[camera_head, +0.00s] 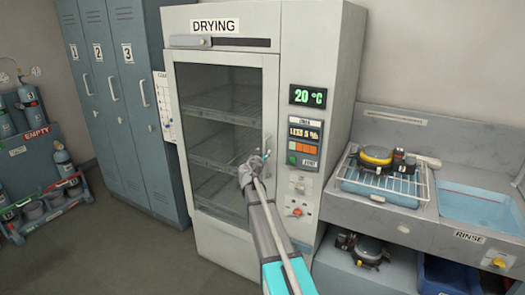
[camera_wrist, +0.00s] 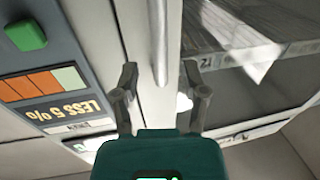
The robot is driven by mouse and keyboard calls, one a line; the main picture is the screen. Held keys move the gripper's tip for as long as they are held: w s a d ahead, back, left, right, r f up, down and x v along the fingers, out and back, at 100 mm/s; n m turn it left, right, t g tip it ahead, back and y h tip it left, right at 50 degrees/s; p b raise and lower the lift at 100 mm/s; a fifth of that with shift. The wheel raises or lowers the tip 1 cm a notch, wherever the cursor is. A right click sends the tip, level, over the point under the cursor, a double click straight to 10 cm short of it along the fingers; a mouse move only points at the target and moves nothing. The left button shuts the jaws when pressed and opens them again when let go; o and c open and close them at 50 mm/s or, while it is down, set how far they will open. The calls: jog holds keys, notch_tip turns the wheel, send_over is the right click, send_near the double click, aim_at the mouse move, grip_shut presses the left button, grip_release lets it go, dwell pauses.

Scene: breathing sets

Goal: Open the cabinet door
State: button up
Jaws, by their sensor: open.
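The drying cabinet (camera_head: 325,70) is tall and pale, with a glass-panelled door (camera_head: 222,125) that looks closed. The door's slim vertical handle (camera_head: 267,148) is on its right side; it also shows in the wrist view as a pale bar (camera_wrist: 160,40). My gripper (camera_head: 254,160) is at the door's right edge, by the handle. In the wrist view my gripper (camera_wrist: 160,72) is open, one finger on each side of the handle in the picture. I cannot tell whether the fingers touch it. Part of the handle is hidden behind my gripper in the head view.
A control panel (camera_head: 304,143) is right of the door. A grey sink counter (camera_head: 390,215) with a wire rack (camera_head: 385,182) stands at the right. Blue lockers (camera_head: 115,95) stand left of the cabinet. The floor (camera_head: 130,255) in front is clear.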

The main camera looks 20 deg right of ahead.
aim_at(265, 149)
jog(key=shift+x, duration=1.8)
grip_shut()
